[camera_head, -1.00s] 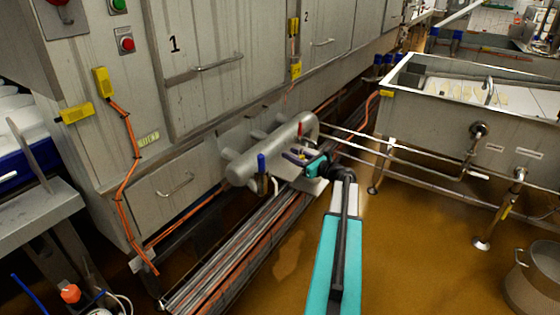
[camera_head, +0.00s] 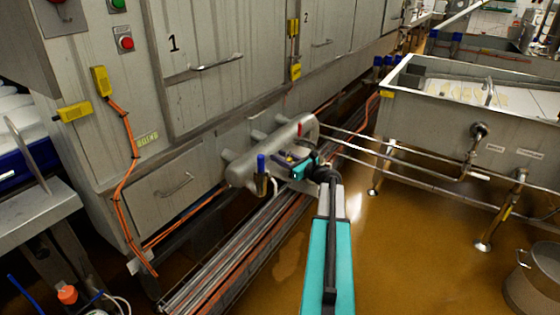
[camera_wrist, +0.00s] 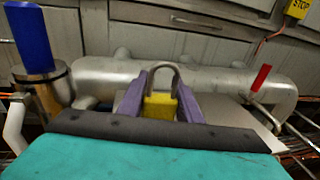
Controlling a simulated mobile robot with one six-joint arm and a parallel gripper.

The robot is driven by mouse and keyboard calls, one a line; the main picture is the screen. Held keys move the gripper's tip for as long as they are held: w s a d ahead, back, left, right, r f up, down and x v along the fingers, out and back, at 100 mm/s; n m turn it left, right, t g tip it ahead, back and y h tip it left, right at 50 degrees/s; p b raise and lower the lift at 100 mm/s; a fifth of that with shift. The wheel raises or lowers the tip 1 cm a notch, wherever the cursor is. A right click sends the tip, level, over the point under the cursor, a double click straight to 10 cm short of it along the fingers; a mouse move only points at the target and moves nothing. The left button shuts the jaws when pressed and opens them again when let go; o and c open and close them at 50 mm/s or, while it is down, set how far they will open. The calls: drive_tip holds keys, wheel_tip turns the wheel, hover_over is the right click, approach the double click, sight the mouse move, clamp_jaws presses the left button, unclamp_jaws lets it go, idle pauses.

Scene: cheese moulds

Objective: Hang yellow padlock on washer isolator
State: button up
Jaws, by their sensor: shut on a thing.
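My gripper (camera_head: 297,166) is in front of a grey metal manifold (camera_head: 240,172). In the wrist view its purple fingers (camera_wrist: 160,104) are shut on a yellow padlock (camera_wrist: 160,107), with the grey shackle pointing up and the padlock's lower part hidden by the gripper. The manifold fills the background there, with a blue-handled valve (camera_wrist: 31,40) at left and a red lever (camera_wrist: 260,78) at right. No part is clearly labelled as the washer isolator. A red rotary knob (camera_head: 57,2) on a grey box at top left is partly cut off.
Cabinets with handles stand behind the manifold. Yellow boxes (camera_head: 74,112) with orange cables hang on their front. A steel vat (camera_head: 440,125) on legs stands at right, with pipes running toward the manifold. A pot (camera_head: 530,285) stands at lower right. Open brown floor lies between.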

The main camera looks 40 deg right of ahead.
drive_tip(key=shift+f, duration=0.65)
drive_tip(key=shift+f, duration=0.1)
drive_tip(key=o, duration=1.1)
drive_tip(key=shift+f+b, duration=0.2)
drive_tip(key=shift+b, duration=0.25)
drive_tip(key=s+p, duration=0.3)
drive_tip(key=s, duration=1)
drive_tip(key=shift+s+d+r, duration=0.25)
drive_tip(key=shift+s+r, duration=0.1)
drive_tip(key=shift+s, duration=0.05)
